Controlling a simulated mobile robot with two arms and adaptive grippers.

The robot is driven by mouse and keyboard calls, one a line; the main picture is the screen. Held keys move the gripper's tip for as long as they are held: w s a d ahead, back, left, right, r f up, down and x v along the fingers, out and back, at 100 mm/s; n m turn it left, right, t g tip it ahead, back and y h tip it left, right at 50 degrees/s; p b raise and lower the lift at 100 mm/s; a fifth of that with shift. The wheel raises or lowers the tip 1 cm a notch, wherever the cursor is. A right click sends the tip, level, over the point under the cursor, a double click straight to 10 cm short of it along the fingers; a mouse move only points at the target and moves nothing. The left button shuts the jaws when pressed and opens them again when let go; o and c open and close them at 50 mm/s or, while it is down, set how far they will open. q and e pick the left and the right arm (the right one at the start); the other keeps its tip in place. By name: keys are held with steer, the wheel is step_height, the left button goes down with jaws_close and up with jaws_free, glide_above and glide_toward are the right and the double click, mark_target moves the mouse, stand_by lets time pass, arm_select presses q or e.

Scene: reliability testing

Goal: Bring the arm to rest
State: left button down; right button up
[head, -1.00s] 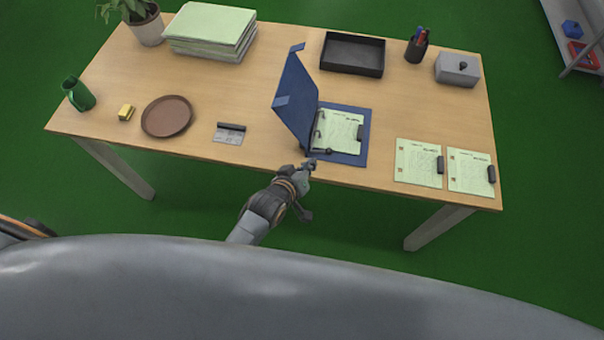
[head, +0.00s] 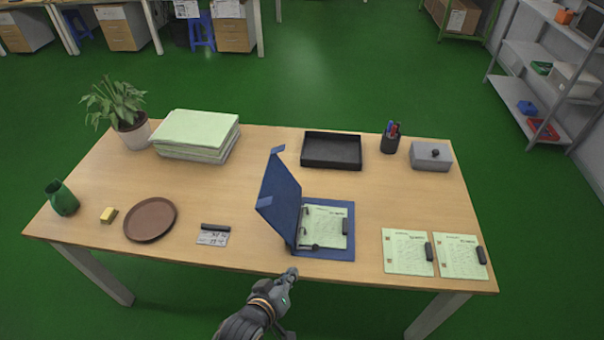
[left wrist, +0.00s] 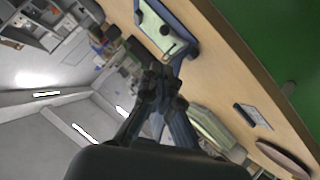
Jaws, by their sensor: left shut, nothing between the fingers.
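My left gripper (head: 290,274) is at the front edge of the table, just in front of the open blue binder (head: 340,252). It is shut and empty. In the left wrist view the shut fingers (left wrist: 160,82) point toward the binder (left wrist: 185,38), which shows tilted on the table. The binder's cover stands raised on its left side, and a green-tinted sheet (head: 325,226) lies inside. I cannot tell whether the fingertips touch the binder or table edge. My right gripper is not in view.
The wooden table (head: 380,205) carries two sheets with black clips (head: 408,252) on the right, a brown plate (head: 150,220), a green vase (head: 62,198), a paper stack (head: 195,135), a black tray (head: 332,151), a pen cup (head: 390,138) and a grey box (head: 431,156). Green floor in front is free.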

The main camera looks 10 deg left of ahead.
arm_select(q)
steer(key=s+a+f+m+g+y+b, duration=0.15)
steer(key=s+f, duration=0.35)
steer(key=f, duration=0.5)
steer(key=s+a+f+m+g+b, duration=0.1)
steer(key=s+a+f+g, duration=0.2)
steer(key=f, duration=0.6)
steer(key=s+a+f+m+g+y+b, duration=0.1)
steer(key=s+a+f+b, duration=0.15)
steer(key=s+f, duration=0.55)
steer(key=s+a+f+m+g+b, duration=0.1)
steer(key=s+a+f, duration=0.3)
steer(key=s+f, duration=0.4)
steer(key=s+a+f+m+g+y+b, duration=0.1)
steer(key=s+a+f+g, duration=0.3)
steer(key=s+f, duration=0.3)
steer(key=s+a, duration=0.1)
steer(key=s, duration=0.3)
steer(key=shift+s+f, duration=0.35)
